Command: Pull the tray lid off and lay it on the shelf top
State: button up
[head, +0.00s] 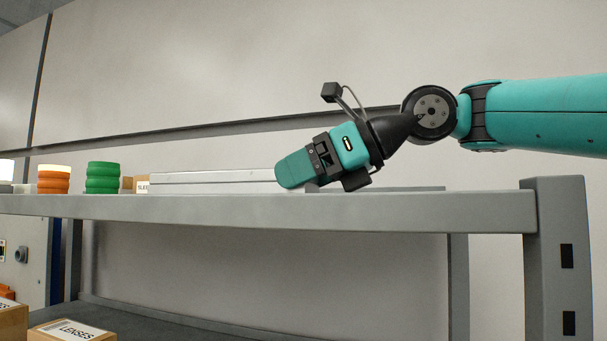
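A long, low, pale grey tray (215,188) lies on the shelf top (250,212), left of the middle in the head view. A thin seam runs along it, and its upper layer, which looks like the lid (215,176), sits flat on the lower part. My gripper (292,171) is tilted down to the left at the tray's right end, with its teal finger overlapping that end in the picture. I cannot tell whether it touches the lid. Only one finger shows clearly, so its opening and anything between the fingers are hidden.
Left of the tray stand a small labelled box (142,184), a green ribbed container (102,177) and an orange one (54,179). A low grey flat piece (420,188) lies right of my gripper. A thick post (560,260) ends the shelf. A LENSES box (70,331) sits below.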

jog(key=shift+o, duration=1.1)
jog(key=shift+c, duration=1.2)
jog(key=shift+r+p, duration=0.8)
jog(key=shift+r, duration=0.8)
jog(key=shift+r+p, duration=1.4)
jog(key=shift+r, duration=0.65)
jog(key=shift+f, duration=0.1)
jog(key=shift+f+b, duration=2.05)
jog(key=shift+f, duration=1.15)
